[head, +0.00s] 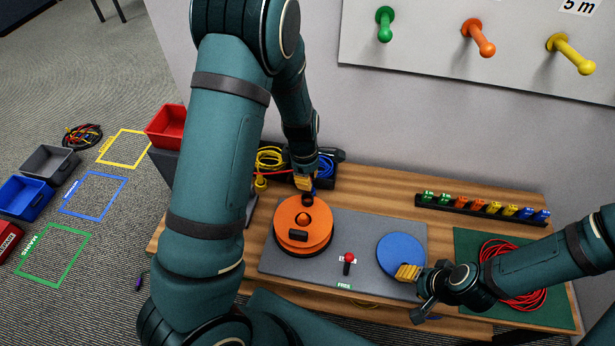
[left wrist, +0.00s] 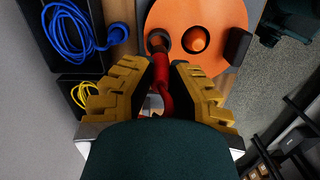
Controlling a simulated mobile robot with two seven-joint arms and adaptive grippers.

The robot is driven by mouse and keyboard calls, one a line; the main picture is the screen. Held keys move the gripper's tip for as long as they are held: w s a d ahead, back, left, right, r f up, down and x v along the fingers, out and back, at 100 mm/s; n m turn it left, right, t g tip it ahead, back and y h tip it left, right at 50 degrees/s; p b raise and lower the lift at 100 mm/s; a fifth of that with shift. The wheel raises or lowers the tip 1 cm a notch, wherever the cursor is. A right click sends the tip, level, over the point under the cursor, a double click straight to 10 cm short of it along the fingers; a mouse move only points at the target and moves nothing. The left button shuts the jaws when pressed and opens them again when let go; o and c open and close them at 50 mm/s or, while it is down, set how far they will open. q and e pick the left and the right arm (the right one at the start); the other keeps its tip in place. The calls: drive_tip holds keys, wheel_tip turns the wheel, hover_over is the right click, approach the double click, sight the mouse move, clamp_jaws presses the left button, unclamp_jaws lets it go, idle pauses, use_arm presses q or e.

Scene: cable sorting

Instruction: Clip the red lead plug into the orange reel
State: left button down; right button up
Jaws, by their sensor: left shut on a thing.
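The orange reel (head: 304,240) lies flat on the grey mat, with an orange hub and a black handle on top. It also shows in the left wrist view (left wrist: 205,20). My left gripper (head: 304,182) is over the reel's back edge. In the left wrist view its yellow fingers (left wrist: 163,85) are shut on the red lead plug (left wrist: 164,92). The plug's front end is at a dark round clip (left wrist: 158,40) on the reel; I cannot tell whether it is seated. My right gripper (head: 408,275) is at the blue disc's front right edge; its jaw opening is unclear.
A blue disc (head: 401,252) and a red-knobbed switch (head: 348,260) are on the grey mat (head: 375,226). A coiled red cable (head: 512,272) lies on the green mat at right. Black bins with yellow (head: 268,158) and blue cables stand behind the reel. A connector rack (head: 480,208) is at back right.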

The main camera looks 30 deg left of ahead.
use_arm(q)
drive_tip(key=shift+f+b, duration=0.95)
drive_tip(key=shift+f, duration=0.25)
drive_tip(key=shift+f+b, duration=0.85)
drive_tip(key=shift+f, duration=0.4)
use_arm(e)
drive_tip(key=shift+w+a+f, duration=0.1)
drive_tip(key=shift+f, duration=2.1)
use_arm(q)
drive_tip(key=shift+f, duration=0.25)
drive_tip(key=c, duration=1)
unclamp_jaws()
drive_tip(key=r, duration=0.8)
drive_tip(key=a+r, duration=0.1)
drive_tip(key=r, duration=0.3)
drive_tip(key=shift+s, duration=0.15)
use_arm(e)
drive_tip(key=shift+f, duration=0.1)
